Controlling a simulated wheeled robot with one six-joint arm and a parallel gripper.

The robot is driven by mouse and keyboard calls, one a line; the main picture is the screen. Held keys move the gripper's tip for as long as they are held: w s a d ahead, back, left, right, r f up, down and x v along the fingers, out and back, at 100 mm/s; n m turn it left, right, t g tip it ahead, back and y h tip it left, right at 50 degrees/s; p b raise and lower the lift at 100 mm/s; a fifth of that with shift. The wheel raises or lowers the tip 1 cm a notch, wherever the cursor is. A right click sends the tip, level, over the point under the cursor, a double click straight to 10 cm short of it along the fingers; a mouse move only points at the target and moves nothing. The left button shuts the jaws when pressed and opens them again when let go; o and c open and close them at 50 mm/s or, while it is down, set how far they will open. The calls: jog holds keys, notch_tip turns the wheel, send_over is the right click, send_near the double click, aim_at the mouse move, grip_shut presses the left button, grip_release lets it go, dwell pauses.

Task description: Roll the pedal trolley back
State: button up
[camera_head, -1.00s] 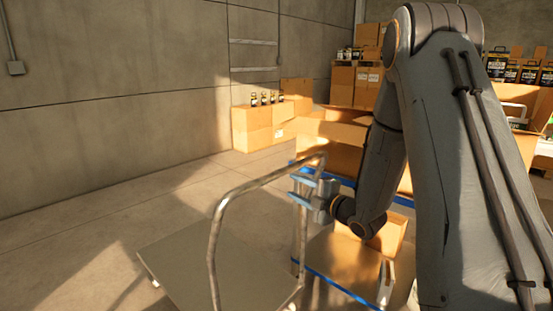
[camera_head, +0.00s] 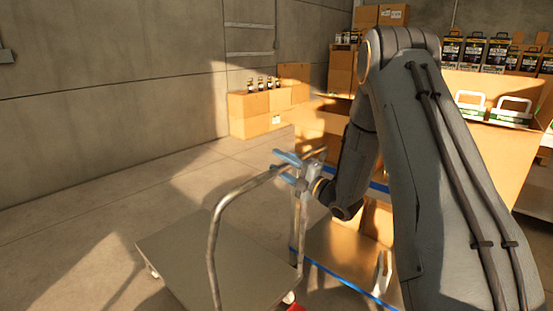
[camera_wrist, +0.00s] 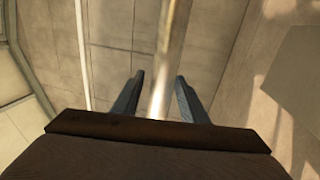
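The trolley has a flat grey platform (camera_head: 205,262) and a bent metal handle (camera_head: 213,245) rising at its near right side. A small red part (camera_head: 292,299) shows low beside the handle's foot, partly cut by the picture's bottom edge; I cannot tell if it is the pedal. My gripper (camera_head: 281,165) is at the upper right of the handle. In the wrist view the handle bar (camera_wrist: 164,60) runs between my two open fingers (camera_wrist: 158,95), with a visible gap on the left and a smaller one on the right.
A blue-edged shelf cart (camera_head: 330,272) with cardboard boxes stands right beside the handle. More boxes (camera_head: 255,112) with small bottles stand along the back wall. The floor left of the platform (camera_head: 70,215) is clear.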

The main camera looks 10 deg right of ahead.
jog(key=shift+w+a+r, duration=0.15)
jog(key=shift+w+a, duration=0.3)
jog(key=shift+w, duration=0.05)
grip_shut()
dwell(1.2)
